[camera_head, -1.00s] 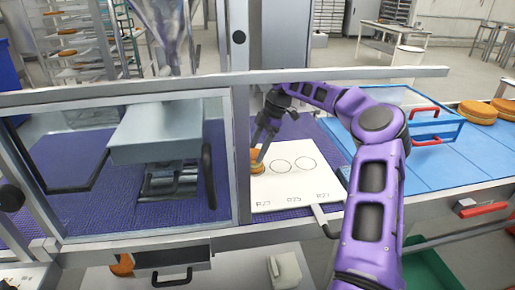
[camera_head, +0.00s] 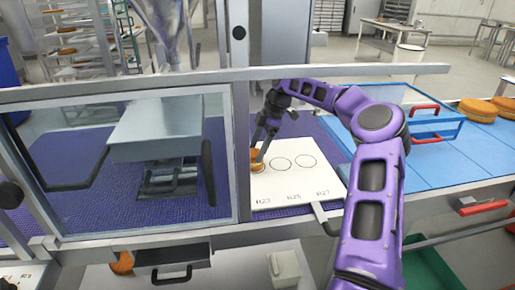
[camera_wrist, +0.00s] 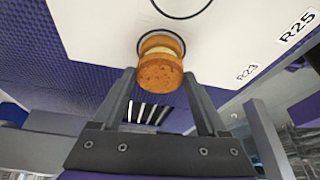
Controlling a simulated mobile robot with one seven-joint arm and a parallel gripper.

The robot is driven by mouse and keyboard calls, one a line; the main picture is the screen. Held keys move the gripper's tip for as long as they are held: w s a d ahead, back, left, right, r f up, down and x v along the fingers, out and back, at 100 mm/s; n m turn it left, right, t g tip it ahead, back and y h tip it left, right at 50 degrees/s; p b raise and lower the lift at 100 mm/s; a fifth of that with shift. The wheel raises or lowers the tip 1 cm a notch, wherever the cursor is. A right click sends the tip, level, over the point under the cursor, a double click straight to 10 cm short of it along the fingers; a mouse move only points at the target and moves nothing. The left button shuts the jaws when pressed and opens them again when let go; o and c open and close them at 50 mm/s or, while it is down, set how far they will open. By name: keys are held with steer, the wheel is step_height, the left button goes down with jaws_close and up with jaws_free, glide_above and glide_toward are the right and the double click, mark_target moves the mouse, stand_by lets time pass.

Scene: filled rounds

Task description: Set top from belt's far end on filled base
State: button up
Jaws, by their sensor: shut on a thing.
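My gripper (camera_head: 262,148) is shut on an orange-brown round top (camera_wrist: 160,74) at the left end of a white board (camera_head: 300,185). In the wrist view, a pale cream filling (camera_wrist: 161,46) shows beyond the top, with a base (camera_wrist: 160,36) under it on the board. The top appears to touch the filling and lie roughly in line with the base; whether it fully rests there is hard to tell. The stack is at the circle near the R23 label. Two more board circles are empty. Other rounds (camera_head: 477,110) lie on the blue belt (camera_head: 440,160) at right.
A metal guard frame with a window (camera_head: 130,150) stands close left of my gripper, with a filling machine behind it. A crossbar (camera_head: 330,78) runs above. A blue-framed box with red handles (camera_head: 425,125) stands over the belt. Purple mat surrounds the board.

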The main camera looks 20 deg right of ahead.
steer(key=shift+f, duration=0.35)
steer(key=o, duration=0.8)
